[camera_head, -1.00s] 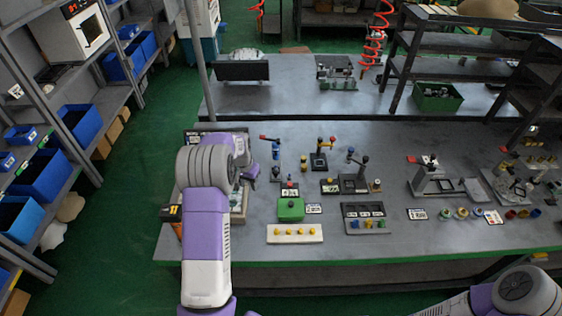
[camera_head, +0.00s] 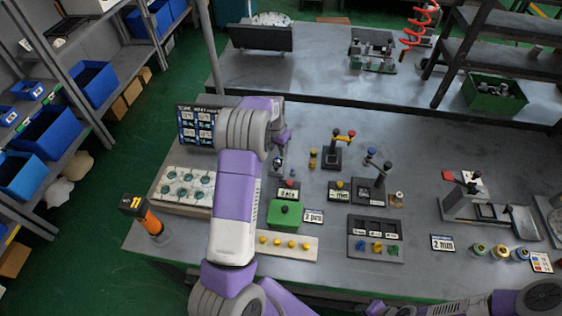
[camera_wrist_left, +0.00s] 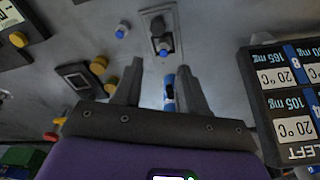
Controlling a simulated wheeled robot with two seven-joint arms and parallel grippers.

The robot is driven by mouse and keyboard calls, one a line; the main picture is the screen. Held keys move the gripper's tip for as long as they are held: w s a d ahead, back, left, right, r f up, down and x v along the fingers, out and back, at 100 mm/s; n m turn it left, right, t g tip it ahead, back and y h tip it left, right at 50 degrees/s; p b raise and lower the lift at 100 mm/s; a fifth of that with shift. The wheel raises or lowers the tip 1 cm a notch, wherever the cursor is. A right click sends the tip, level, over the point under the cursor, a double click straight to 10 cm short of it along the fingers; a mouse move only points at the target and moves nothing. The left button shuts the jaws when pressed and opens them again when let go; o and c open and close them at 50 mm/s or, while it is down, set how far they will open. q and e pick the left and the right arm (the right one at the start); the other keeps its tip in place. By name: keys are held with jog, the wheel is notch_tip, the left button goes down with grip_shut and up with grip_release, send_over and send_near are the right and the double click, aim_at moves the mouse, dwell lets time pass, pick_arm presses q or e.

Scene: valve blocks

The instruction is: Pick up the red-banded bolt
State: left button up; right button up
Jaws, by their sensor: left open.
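I cannot make out a red band on any bolt in these views. My left gripper (camera_wrist_left: 155,80) is open above the table, its two fingers apart. In the left wrist view, a blue-ended piece (camera_wrist_left: 169,82) shows beside the right finger, partly hidden by it. A grey plate with a dark post and a blue tip (camera_wrist_left: 163,48) lies beyond the fingertips. Yellow-headed pieces (camera_wrist_left: 98,66) lie to the left. In the head view, my left gripper (camera_head: 279,150) is small, partly hidden by its wrist, near small parts behind the green box. My right gripper is not visible.
A green box (camera_head: 285,214), a white strip with yellow pegs (camera_head: 290,244) and a dark sorting tray (camera_head: 375,228) stand near the front. Valve blocks (camera_head: 333,155) stand to the right. A white tray (camera_head: 186,190) and an upright orange-handled tool (camera_head: 150,221) are on the left.

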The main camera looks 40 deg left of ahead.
aim_at(278, 158)
pick_arm(q)
jog(key=shift+s+a+f, duration=0.1)
jog(key=shift+f, duration=0.75)
jog(key=f, duration=0.3)
jog(key=w+f, duration=0.1)
jog(key=shift+a+f, duration=0.25)
jog(key=shift+f, duration=0.05)
grip_shut()
